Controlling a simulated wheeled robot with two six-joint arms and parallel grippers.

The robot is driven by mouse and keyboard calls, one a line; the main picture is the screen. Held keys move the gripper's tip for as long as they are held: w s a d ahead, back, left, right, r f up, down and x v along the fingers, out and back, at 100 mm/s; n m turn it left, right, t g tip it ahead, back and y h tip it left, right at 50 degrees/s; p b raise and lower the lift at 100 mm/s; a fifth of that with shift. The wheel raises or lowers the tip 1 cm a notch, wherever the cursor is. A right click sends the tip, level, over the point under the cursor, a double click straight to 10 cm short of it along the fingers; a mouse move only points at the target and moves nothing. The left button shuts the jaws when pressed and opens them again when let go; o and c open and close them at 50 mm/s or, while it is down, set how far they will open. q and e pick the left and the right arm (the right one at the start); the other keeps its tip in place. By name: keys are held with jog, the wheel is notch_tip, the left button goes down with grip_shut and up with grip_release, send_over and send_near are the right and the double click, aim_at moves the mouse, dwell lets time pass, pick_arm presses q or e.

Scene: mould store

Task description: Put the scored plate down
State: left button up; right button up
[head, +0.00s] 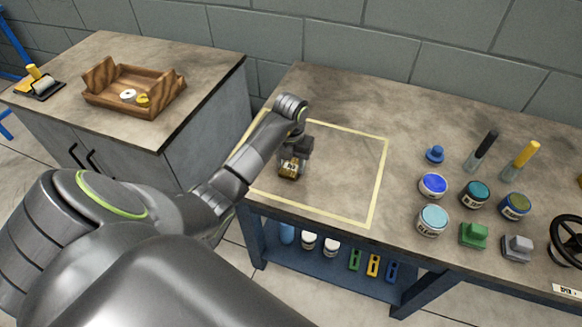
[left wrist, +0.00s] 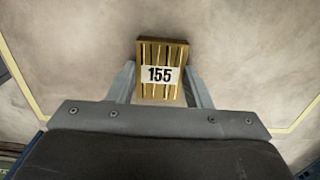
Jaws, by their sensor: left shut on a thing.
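The scored plate is a small brass-coloured block (head: 289,169) with grooves and a white label. In the left wrist view the plate (left wrist: 162,54) shows the number 155 on its label. My left gripper (head: 293,156) is shut on the plate, with one finger on each side of it in the left wrist view (left wrist: 162,88). The plate is inside the yellow taped rectangle (head: 379,182) on the workbench, towards its left part. I cannot tell whether the plate touches the bench top or is slightly above it. My right gripper is not in view.
Right of the tape stand paint jars (head: 432,221), a green block (head: 474,235), a grey block (head: 517,248), two brushes (head: 520,160) and a black handwheel (head: 568,240). A wooden tray (head: 120,104) sits on the left cabinet. The taped area is otherwise clear.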

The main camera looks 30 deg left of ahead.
aim_at(291, 166)
pick_arm(q)
notch_tip(291, 166, up, 4)
jog(key=shift+w+r, duration=0.1)
jog(key=shift+r, duration=0.15)
notch_tip(291, 166, up, 4)
jog(key=p, duration=0.3)
jog(key=shift+f, duration=0.1)
jog(key=shift+r+p, duration=0.9)
jog(key=shift+p, duration=0.2)
jog(key=shift+d, duration=0.1)
